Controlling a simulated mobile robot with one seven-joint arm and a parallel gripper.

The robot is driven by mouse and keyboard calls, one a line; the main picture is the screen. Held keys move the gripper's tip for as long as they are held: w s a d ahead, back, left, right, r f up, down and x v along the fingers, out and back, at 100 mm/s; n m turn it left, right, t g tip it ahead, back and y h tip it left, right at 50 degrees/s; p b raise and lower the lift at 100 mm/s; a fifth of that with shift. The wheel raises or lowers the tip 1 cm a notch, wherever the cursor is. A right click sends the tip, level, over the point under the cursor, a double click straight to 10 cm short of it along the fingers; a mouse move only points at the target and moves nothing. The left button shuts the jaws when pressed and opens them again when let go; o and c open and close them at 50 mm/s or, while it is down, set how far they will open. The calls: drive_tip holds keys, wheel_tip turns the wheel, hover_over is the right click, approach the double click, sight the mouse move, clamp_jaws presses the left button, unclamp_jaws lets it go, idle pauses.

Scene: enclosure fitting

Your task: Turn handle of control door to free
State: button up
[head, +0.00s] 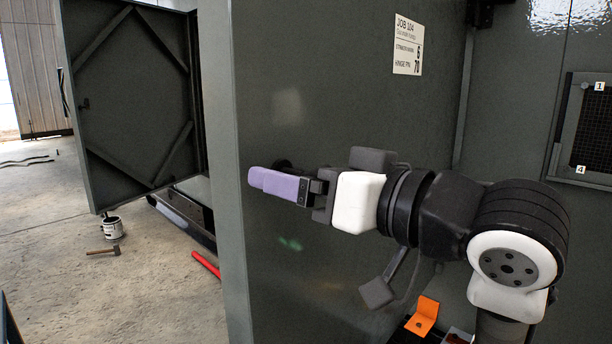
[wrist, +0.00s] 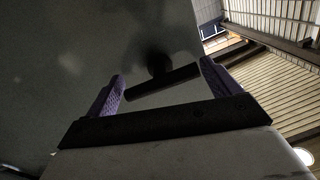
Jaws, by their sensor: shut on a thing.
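The handle is a dark bar (wrist: 163,82) on a round boss, set on a dark grey-green door panel (head: 320,90). In the wrist view, the bar lies slightly tilted between the two purple fingers of my gripper (wrist: 163,76), its ends at or near them. In the head view, my gripper (head: 262,180) reaches left across the panel. Its purple fingers hide most of the handle, and only a dark round part (head: 283,163) shows above them. My gripper is shut on the handle.
An open braced door (head: 130,100) stands at the left. A hammer (head: 103,251), a can (head: 113,228) and a red bar (head: 206,265) lie or stand on the floor. An orange bracket (head: 423,314) is below my arm. A mesh panel (head: 594,125) is at right.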

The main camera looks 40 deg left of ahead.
drive_tip(key=o, duration=0.7)
drive_tip(key=shift+o, duration=0.2)
drive_tip(key=s+d+b, duration=0.1)
drive_tip(key=d+b, duration=0.2)
drive_tip(key=d, duration=1)
drive_tip(key=shift+d, duration=0.4)
